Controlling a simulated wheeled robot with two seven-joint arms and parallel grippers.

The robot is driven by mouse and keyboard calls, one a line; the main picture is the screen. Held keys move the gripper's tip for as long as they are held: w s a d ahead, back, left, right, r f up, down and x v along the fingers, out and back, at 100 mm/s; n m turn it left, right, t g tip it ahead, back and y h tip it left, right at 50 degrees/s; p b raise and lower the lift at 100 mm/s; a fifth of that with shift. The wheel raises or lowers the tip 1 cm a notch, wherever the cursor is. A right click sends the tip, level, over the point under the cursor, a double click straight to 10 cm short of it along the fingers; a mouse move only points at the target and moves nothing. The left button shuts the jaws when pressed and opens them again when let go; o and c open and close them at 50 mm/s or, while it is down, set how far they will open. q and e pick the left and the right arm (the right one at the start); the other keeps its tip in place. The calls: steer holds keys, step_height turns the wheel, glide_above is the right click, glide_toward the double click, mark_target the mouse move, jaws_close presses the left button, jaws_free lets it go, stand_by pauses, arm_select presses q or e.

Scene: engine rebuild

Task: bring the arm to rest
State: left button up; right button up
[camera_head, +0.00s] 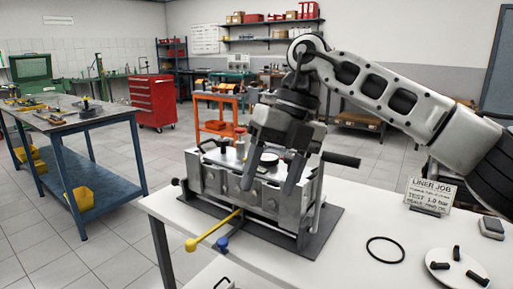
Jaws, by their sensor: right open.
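My right arm (400,95) comes in from the right and reaches over the white table (355,225). My right gripper (272,180) points down, its two grey fingers apart and open. It is in front of or just above the metal engine fixture (235,190), and hides part of it. I cannot tell whether the fingertips touch the fixture. The fixture stands on a dark mat (325,222). My left gripper is not in view.
A yellow-knobbed lever (208,234) and a blue knob (222,243) stick out at the fixture's front. A black ring (385,251), a white disc (456,268) with black pegs and a sign (428,195) are on the table's right. A workbench (75,118) stands left.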

steer(key=s+a+f+m+g+y, duration=0.1)
steer(key=s+a+f+g+y, duration=0.2)
steer(key=s+a+y, duration=0.3)
steer(key=s+a+f+g+y, duration=0.2)
steer(key=s+a+f+y, duration=0.1)
steer(key=a+y, duration=0.5)
steer(key=w+d+f+m+t+h, duration=0.25)
steer(key=d+f+m+t, duration=0.45)
steer(key=m+t, duration=0.65)
steer(key=w+d+f+m+t+h, duration=0.2)
steer(key=d+f+m+t+h, duration=0.2)
steer(key=d+f+m+t, duration=0.95)
steer(key=s+d+f+m+g+h, duration=0.2)
steer(key=s+f+m+g+h, duration=0.2)
steer(key=s+f+m, duration=0.1)
steer(key=s+d+f+m+g+h, duration=0.3)
steer(key=s+f, duration=0.4)
steer(key=s, duration=0.3)
steer(key=m+g+h, duration=0.1)
steer(key=m+g, duration=0.1)
steer(key=shift+g, duration=0.3)
